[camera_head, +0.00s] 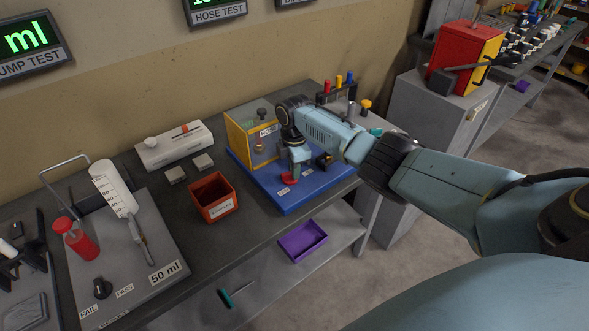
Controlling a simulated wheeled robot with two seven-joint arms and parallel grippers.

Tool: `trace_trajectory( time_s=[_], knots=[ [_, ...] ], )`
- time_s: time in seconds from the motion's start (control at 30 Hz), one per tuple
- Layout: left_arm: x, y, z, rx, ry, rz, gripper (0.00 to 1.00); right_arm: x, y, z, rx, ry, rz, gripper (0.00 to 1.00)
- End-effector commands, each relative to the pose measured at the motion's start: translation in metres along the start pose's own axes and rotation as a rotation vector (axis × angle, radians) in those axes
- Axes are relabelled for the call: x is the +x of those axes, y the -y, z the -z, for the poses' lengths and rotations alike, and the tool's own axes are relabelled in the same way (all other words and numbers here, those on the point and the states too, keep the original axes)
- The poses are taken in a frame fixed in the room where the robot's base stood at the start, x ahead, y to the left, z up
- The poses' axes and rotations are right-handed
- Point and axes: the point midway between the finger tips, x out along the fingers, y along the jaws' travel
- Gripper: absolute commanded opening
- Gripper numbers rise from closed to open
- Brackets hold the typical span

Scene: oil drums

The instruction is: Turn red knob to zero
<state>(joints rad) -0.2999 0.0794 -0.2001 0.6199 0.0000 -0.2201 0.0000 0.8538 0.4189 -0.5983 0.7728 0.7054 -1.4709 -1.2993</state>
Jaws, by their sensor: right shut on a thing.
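A small red knob (289,178) shows just below my right gripper (293,170), above a blue base plate (285,205). My right arm comes in from the right, and its wrist bends down so that the gripper points at the plate. The right gripper is shut on the red knob; its fingers and wrist hide part of the knob, and no scale or zero mark can be made out. A yellow-edged box (247,143) with a small label stands at the back of the plate, partly behind my wrist. My left gripper is not in view.
An orange-red bin (213,197) stands left of the blue plate. Further left are a white device (174,145) and a grey board (150,255) with a syringe. A purple tray (303,240) lies on the lower shelf. A red and yellow box (466,58) stands on a grey cabinet.

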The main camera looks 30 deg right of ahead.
Motion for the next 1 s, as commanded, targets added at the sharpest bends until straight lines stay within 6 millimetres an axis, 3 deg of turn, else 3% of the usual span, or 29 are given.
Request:
trace_trajectory(
  time_s=[0.57, 0.6, 0.77, 1.0],
  knots=[
    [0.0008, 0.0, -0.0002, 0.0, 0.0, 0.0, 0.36, -0.0023, -0.002, 0.0017, -0.038, -0.004, -0.005, 0.0],
    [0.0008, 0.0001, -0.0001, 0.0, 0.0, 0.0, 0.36, -0.0023, -0.002, 0.0018, -0.038, -0.004, -0.005, 0.14],
    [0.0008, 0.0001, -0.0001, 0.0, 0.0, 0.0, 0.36, -0.0016, -0.0015, 0.0013, -0.037, -0.003, -0.003, 0.35],
    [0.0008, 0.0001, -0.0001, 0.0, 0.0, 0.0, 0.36, -0.0008, -0.0009, 0.0006, -0.035, -0.001, -0.001, 0.35]
  ],
)
